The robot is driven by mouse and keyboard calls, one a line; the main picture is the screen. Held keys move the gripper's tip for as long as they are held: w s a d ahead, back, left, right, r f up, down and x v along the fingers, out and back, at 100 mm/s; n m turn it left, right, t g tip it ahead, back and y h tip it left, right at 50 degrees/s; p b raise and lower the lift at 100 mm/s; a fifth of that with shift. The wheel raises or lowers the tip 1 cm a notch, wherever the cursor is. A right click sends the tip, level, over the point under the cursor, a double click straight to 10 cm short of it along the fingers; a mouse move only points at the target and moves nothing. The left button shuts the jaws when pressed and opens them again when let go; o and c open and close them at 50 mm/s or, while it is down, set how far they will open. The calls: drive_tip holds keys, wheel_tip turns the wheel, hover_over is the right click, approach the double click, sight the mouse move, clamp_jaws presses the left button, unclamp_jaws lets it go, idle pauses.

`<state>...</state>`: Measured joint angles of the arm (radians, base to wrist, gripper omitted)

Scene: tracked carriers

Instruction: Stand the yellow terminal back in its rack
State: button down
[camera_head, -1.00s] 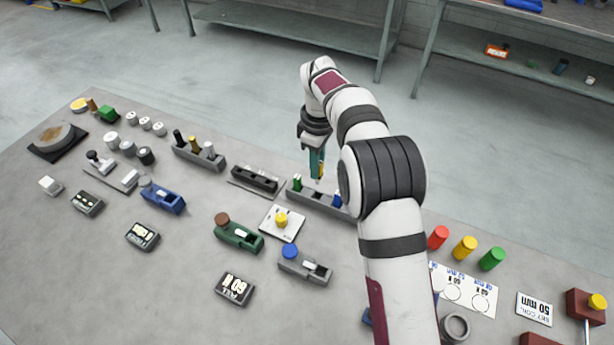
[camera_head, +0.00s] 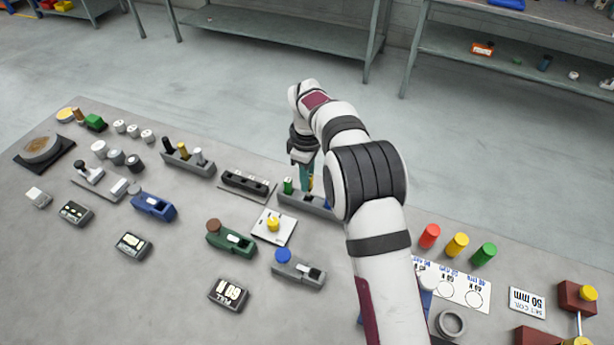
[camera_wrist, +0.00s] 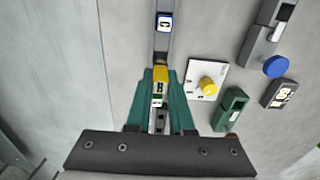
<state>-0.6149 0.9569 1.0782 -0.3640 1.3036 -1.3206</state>
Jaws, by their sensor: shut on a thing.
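The grey rack (camera_head: 296,201) stands on the bench, with a green terminal (camera_head: 288,185) at its left end. My gripper (camera_head: 306,186) is at the middle of the rack, fingers pointing down. In the wrist view, the yellow terminal (camera_wrist: 161,74) is between the teal fingertips (camera_wrist: 160,84), which are shut on it; a B label shows just below it. The blue terminal with a C label (camera_wrist: 164,23) is in the rack (camera_wrist: 161,46) further up that view. I cannot tell whether the yellow terminal's foot is seated in its slot. The right end of the rack is partly hidden by my arm.
A white plate with a yellow knob (camera_head: 272,223) lies in front of the rack. A black slotted rack (camera_head: 247,183) is close on the left. A blue-knobbed grey fixture (camera_head: 304,269) is nearer.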

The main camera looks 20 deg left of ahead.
drive_tip(key=shift+f, duration=2.1)
idle(1.5)
drive_tip(key=shift+c, duration=1.2)
unclamp_jaws()
drive_tip(key=shift+r, duration=3.5)
